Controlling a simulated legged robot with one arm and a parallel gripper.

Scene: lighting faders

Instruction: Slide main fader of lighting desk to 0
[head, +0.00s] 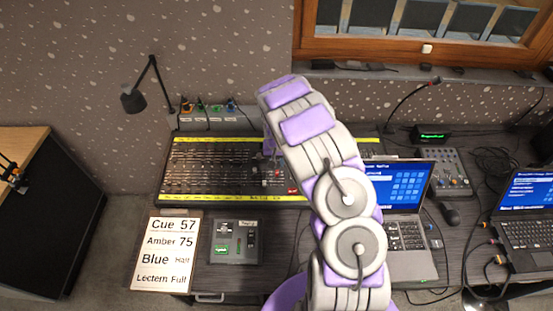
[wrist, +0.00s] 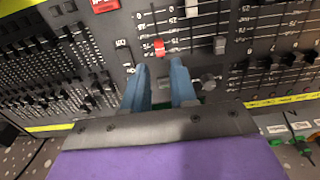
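The lighting desk (head: 215,172) is a long black fader board with yellow strips along its edges. In the wrist view, a red-capped fader (wrist: 158,47) stands in a slot with a printed scale. A grey-capped fader (wrist: 220,44) is to its right. I cannot read which is labelled main. My gripper (wrist: 160,68) has two blue fingers spread apart with an empty gap. In the picture, the red cap lies just beyond the fingertips, in line with the gap; contact cannot be made out. My arm covers the desk's right part in the head view.
Rows of black faders (wrist: 60,65) flank the gripper. A cue card (head: 166,250) and small control box (head: 235,241) lie in front of the desk. A laptop (head: 408,190) stands right. A lamp (head: 133,100) is at back left.

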